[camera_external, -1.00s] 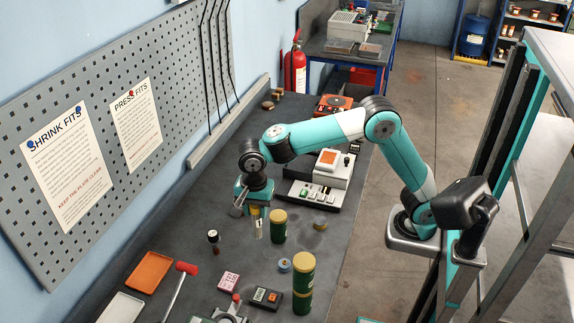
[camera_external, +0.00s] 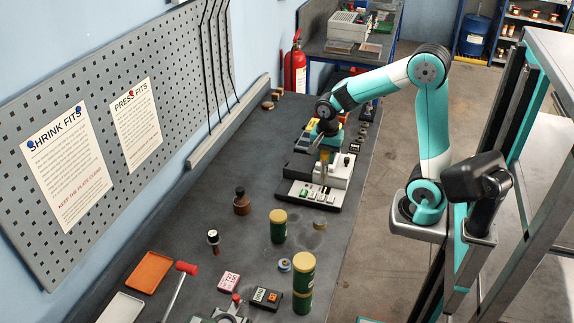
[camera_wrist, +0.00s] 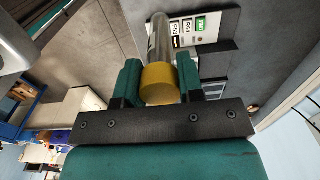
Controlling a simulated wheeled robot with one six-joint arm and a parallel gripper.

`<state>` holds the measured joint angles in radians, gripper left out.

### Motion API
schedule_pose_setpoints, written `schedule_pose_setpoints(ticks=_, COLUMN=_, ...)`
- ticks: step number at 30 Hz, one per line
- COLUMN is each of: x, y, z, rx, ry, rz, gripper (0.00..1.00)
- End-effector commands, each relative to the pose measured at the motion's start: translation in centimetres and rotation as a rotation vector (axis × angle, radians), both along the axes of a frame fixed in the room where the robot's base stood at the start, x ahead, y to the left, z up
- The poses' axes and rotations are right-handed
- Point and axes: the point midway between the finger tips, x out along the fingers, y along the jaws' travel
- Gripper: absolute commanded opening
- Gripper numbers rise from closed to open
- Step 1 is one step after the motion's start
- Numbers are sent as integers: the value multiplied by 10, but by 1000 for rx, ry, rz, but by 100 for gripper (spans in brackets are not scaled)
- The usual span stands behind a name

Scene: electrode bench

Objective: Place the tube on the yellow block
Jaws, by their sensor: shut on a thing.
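The tube is silver with a yellow end. In the wrist view the tube (camera_wrist: 160,42) stands between the two green fingers of my gripper (camera_wrist: 158,80), which is shut on it. In the outside view my gripper (camera_external: 325,154) points down, with the tube's yellow end (camera_external: 325,157) between its fingers. It is over or in front of the white-and-black instrument (camera_external: 340,172); I cannot tell the exact gap.
Two dark green canisters with yellow lids (camera_external: 278,229) (camera_external: 303,273) stand in the bench's near part. A brown bottle (camera_external: 241,204), an orange tray (camera_external: 149,272) and a red-headed hammer (camera_external: 181,275) are to the left. The bench (camera_external: 225,165) is clear left of the instrument.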

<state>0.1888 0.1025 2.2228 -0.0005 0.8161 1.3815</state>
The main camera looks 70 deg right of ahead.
Motion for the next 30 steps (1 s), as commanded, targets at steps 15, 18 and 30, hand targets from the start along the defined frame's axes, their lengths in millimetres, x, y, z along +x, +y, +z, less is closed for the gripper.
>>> schedule_pose_setpoints(ticks=15, x=0, y=1, z=-129, rx=1, ry=6, rz=0, gripper=0)
schedule_pose_setpoints(ticks=18, x=0, y=1, z=-137, rx=0, ry=3, rz=0, gripper=0)
schedule_pose_setpoints(ticks=30, x=0, y=1, z=-177, rx=0, ry=1, rz=0, gripper=0)
